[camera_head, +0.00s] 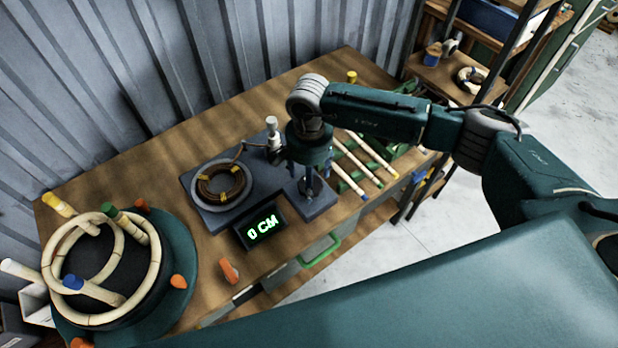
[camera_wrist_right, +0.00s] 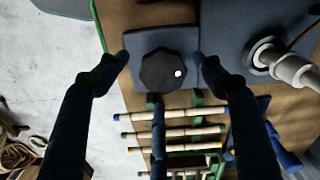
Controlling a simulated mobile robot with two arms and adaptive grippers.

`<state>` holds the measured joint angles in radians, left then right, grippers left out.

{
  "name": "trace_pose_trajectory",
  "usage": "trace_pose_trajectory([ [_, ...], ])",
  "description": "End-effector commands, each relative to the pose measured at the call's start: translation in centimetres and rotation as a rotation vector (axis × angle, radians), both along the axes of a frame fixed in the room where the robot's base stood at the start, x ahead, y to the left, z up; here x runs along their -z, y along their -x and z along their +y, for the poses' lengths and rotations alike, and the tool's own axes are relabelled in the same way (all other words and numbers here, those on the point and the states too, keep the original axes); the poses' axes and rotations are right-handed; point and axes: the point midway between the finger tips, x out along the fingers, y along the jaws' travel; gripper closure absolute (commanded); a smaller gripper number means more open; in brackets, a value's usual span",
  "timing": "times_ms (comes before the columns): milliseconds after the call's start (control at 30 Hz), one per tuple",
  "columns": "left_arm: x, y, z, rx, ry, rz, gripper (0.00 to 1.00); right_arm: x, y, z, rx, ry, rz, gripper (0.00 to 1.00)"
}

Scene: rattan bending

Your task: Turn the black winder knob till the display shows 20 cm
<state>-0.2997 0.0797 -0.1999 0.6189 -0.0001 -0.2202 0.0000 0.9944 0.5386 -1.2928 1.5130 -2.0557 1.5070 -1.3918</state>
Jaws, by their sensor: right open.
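The black winder knob (camera_wrist_right: 168,70) is a faceted disc with a white dot at its right side, on a grey block. In the right wrist view it sits between the spread dark fingers of my right gripper (camera_wrist_right: 160,66), with a gap on either side. In the head view my right gripper (camera_head: 312,178) points down over the knob end of the winder base and largely hides the knob. The display (camera_head: 261,226) shows "0 CM" in green. A coil of brown rattan (camera_head: 223,184) lies on the base's left part. My left gripper is out of view.
A round teal stand with rattan rings (camera_head: 182,240) is at the left. Rattan sticks with coloured ends (camera_head: 365,160) lie right of the winder. An orange object (camera_head: 229,271) lies near the front edge. A corrugated wall stands behind the bench.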

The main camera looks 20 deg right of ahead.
Motion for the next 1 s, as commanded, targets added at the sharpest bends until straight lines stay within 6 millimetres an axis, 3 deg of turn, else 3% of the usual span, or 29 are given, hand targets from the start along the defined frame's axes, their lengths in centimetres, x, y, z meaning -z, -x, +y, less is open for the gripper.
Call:
trace_pose_trajectory([
  [200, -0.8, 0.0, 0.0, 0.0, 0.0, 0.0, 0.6, 2.0, 0.0, 0.1, 0.001, -0.001, 0.001, 0.32],
  [500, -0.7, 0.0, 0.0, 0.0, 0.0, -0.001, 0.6, 2.3, 0.0, 0.1, 0.0, -0.001, 0.0, 0.32],
  [733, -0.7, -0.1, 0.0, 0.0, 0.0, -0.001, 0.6, 2.3, 0.0, 0.2, 0.0, -0.003, 0.0, 0.74],
  [1000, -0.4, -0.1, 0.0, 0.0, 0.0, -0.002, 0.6, 2.4, 0.1, 0.4, 0.014, -0.007, 0.001, 0.74],
])
